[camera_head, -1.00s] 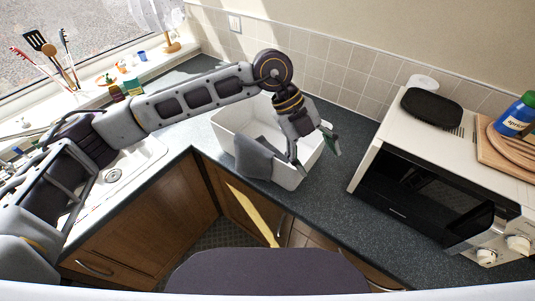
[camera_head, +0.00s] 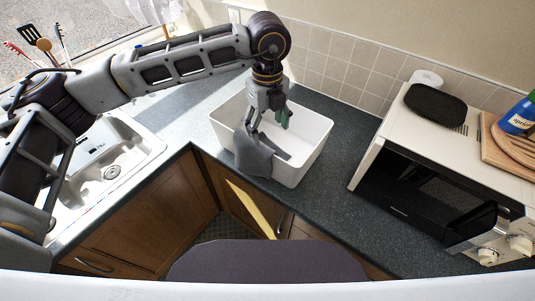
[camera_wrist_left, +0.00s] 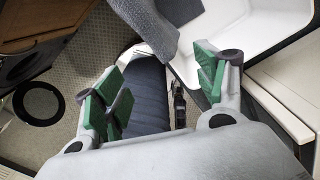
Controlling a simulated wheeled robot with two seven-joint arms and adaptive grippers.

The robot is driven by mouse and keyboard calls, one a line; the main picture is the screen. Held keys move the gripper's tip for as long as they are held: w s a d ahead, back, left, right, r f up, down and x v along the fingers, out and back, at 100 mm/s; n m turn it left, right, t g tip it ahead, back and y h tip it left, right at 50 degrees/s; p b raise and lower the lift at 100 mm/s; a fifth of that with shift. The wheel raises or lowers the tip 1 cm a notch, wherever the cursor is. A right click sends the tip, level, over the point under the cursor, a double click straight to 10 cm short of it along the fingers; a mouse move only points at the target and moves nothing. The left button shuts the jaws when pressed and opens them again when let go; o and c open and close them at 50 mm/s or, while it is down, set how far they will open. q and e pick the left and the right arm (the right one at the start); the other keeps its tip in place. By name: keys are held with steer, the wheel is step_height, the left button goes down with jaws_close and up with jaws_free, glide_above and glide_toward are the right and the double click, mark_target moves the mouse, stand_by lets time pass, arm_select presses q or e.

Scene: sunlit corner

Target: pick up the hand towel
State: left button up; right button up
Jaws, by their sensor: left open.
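The grey hand towel (camera_head: 252,160) hangs over the front rim of a white tub (camera_head: 312,152), part inside and part down the outside. In the left wrist view the towel (camera_wrist_left: 148,22) is at the top edge, beside the white tub (camera_wrist_left: 245,25). My left gripper (camera_head: 268,128) is above the tub, just behind and over the towel's top. In the left wrist view its green-padded fingers (camera_wrist_left: 160,75) are apart, with no towel between them. Whether a finger touches the towel is unclear in the head view. My right gripper is not in view.
A microwave (camera_head: 425,190) stands right of the tub, with a black item (camera_head: 434,105) and a wooden board (camera_head: 500,155) on top. The sink (camera_head: 112,165) is at the left. Dark counter (camera_head: 325,210) between tub and microwave is clear. The tiled wall (camera_head: 345,75) is behind.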

mark_target(267, 152)
arm_select(q)
steer(key=shift+f, duration=0.1)
steer(key=shift+f+b, duration=1)
steer(key=shift+f, duration=2.6)
steer(key=shift+f+b, duration=1.2)
steer(key=shift+f, duration=0.1)
steer(key=shift+f+b, duration=1.3)
steer(key=shift+f, duration=0.2)
steer(key=shift+c, duration=0.2)
steer(key=c, duration=1.4)
jaws_close()
